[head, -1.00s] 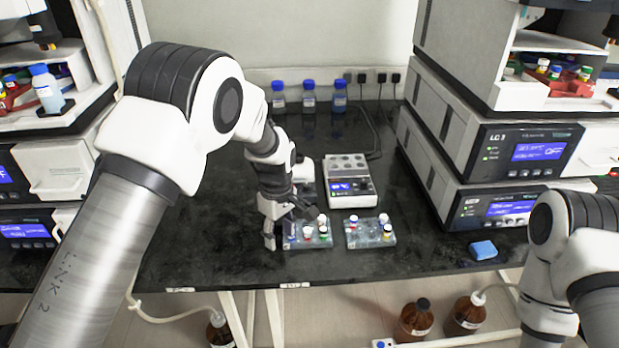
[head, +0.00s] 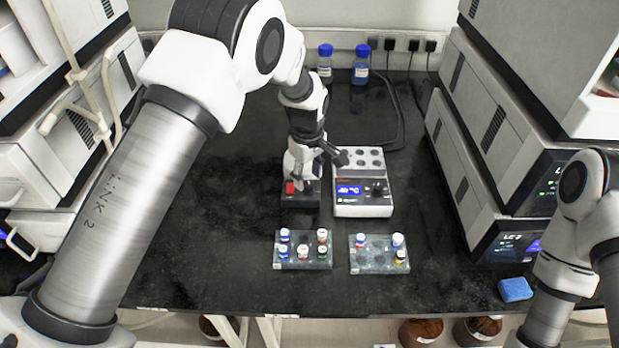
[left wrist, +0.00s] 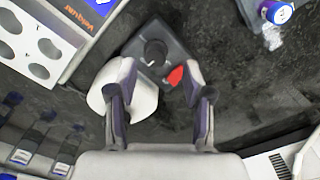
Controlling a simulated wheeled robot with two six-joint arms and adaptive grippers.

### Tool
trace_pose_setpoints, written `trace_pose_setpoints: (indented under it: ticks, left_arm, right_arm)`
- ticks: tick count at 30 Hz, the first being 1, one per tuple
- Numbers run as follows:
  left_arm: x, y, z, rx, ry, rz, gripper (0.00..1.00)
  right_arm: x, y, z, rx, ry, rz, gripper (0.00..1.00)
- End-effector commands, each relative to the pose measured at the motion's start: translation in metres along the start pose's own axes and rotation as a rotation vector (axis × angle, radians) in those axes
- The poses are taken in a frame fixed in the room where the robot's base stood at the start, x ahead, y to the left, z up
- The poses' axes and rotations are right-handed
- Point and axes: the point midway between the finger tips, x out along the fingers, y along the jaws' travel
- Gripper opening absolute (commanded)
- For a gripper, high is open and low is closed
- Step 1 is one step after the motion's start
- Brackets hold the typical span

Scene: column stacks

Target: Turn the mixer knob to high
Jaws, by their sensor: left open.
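The mixer (head: 300,198) is a small dark-based unit with a red switch (head: 290,187), left of the white heater block. In the left wrist view its dark base (left wrist: 178,53) carries a black round knob (left wrist: 155,51) and the red switch (left wrist: 175,76); a white rounded part (left wrist: 143,103) lies beside them. My left gripper (head: 318,166) is over the mixer and partly hides it in the head view. In the left wrist view my left gripper (left wrist: 160,72) is open and empty, with the knob just beyond the fingertips. My right gripper is out of view.
The white heater block (head: 362,204) with a blue display stands right beside the mixer. Two vial racks (head: 290,264) (head: 378,268) sit in front. Blue-capped bottles (head: 361,70) stand at the back. A blue sponge (head: 515,289) lies right. The black bench is clear on the left.

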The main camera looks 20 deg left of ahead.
Motion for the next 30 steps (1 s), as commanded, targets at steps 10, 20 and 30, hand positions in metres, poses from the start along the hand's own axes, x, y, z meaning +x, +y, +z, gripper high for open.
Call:
trace_pose_setpoints:
  ticks: [10, 20, 30]
  left_arm:
    - [0.033, 0.000, 0.000, -0.001, 0.000, 0.001, 0.51]
    - [0.033, 0.000, 0.000, -0.001, 0.000, 0.000, 0.00]
    - [0.033, -0.001, 0.000, 0.022, -0.001, -0.002, 0.00]
  right_arm:
    - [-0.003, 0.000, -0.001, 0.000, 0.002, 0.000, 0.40]
    - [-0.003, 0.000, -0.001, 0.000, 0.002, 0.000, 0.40]
    - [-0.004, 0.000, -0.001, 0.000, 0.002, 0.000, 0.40]
